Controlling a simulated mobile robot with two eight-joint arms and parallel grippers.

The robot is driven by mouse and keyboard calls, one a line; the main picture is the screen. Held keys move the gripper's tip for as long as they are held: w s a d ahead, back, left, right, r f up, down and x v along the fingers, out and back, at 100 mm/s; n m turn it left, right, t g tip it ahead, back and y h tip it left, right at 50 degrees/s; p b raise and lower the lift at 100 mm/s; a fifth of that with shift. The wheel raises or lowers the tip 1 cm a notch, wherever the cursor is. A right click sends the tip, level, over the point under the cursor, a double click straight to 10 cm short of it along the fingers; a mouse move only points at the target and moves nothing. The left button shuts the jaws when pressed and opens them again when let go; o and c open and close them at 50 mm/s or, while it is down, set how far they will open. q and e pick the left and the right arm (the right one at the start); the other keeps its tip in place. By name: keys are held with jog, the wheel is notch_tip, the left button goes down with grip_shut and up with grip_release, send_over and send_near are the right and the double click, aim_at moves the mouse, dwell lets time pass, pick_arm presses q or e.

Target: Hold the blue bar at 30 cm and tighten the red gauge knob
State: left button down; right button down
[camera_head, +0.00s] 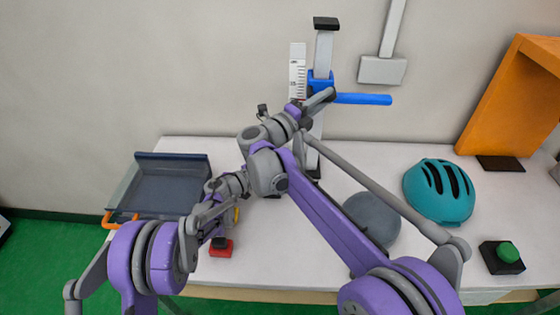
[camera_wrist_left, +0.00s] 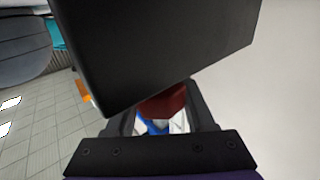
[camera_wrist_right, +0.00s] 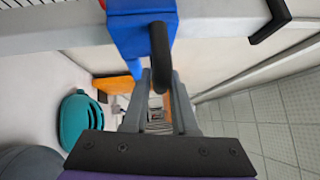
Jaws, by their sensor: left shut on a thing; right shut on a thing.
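The blue bar (camera_head: 362,99) sticks out to the right from a blue carriage (camera_head: 319,85) on an upright grey post. A white scale (camera_head: 298,70) stands beside it; its marks are too small to read surely. My right gripper (camera_head: 326,97) is at the carriage. The right wrist view shows its fingers shut on a black handle (camera_wrist_right: 160,55) that comes out of the blue carriage (camera_wrist_right: 140,25). My left gripper (camera_head: 214,228) is low near the table's front edge. Its fingers are shut on a red piece (camera_wrist_left: 162,103) beside a large black block (camera_wrist_left: 160,45). I cannot tell whether this is the gauge knob.
A dark tray (camera_head: 146,160) with an orange handle stands at the table's left. A grey round object (camera_head: 375,222), a teal helmet (camera_head: 437,191) and a green button (camera_head: 508,252) on a black base are to the right. An orange panel (camera_head: 510,100) stands at the back right.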

pick_arm(q)
jog(key=shift+c, duration=1.3)
grip_release()
pick_arm(e)
jog(key=shift+r, duration=0.1)
pick_arm(q)
notch_tip(320, 180, up, 10)
pick_arm(e)
jog(key=c, duration=0.8)
grip_release()
jog(key=shift+o, duration=0.2)
pick_arm(q)
jog(key=shift+a, duration=0.1)
